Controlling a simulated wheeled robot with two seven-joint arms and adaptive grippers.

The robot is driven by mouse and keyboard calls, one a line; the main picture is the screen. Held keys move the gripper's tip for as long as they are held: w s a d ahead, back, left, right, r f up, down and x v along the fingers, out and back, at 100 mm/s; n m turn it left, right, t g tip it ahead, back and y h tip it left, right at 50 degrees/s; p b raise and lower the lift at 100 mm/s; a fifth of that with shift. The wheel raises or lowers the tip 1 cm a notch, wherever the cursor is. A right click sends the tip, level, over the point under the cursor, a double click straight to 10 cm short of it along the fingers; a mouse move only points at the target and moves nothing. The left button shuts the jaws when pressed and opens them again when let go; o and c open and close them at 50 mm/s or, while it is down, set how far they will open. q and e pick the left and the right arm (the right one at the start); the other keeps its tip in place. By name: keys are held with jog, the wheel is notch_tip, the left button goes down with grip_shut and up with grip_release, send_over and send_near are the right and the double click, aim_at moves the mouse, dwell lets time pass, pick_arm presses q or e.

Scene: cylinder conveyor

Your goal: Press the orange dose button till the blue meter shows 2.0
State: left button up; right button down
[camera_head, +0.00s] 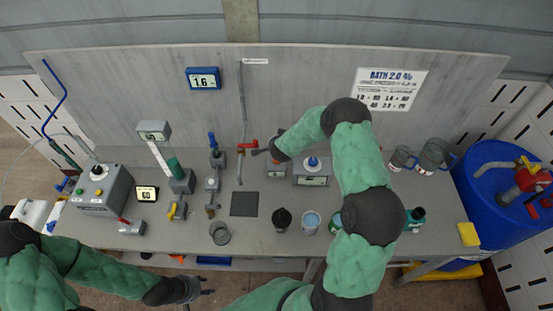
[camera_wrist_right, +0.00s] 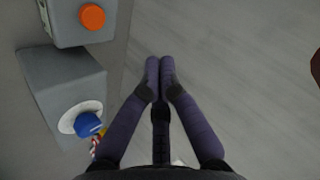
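The blue meter (camera_head: 203,78) on the back panel reads 1.6. The orange dose button (camera_wrist_right: 92,17) sits on a grey box at the top left of the right wrist view. My left gripper (camera_head: 203,287) is low in front of the bench, too small to judge.
A red-handled tap (camera_head: 247,146) is to the left. Cups and jars (camera_head: 311,223) stand in front.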

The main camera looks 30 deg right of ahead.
notch_tip(320, 180, down, 8)
jog(key=b, duration=0.6)
jog(key=shift+r, duration=0.2)
jog(key=shift+f+b, duration=0.45)
jog(key=shift+f, duration=0.15)
jog(key=shift+f, duration=0.1)
dwell(0.7)
jog(key=shift+f+b, duration=0.35)
jog(key=shift+b, duration=0.05)
jog(key=shift+f+b, duration=0.45)
dwell(0.7)
jog(key=shift+r, duration=0.1)
dwell(0.4)
jog(key=shift+r+p, duration=0.65)
jog(key=shift+r, duration=0.15)
jog(key=shift+r, duration=0.1)
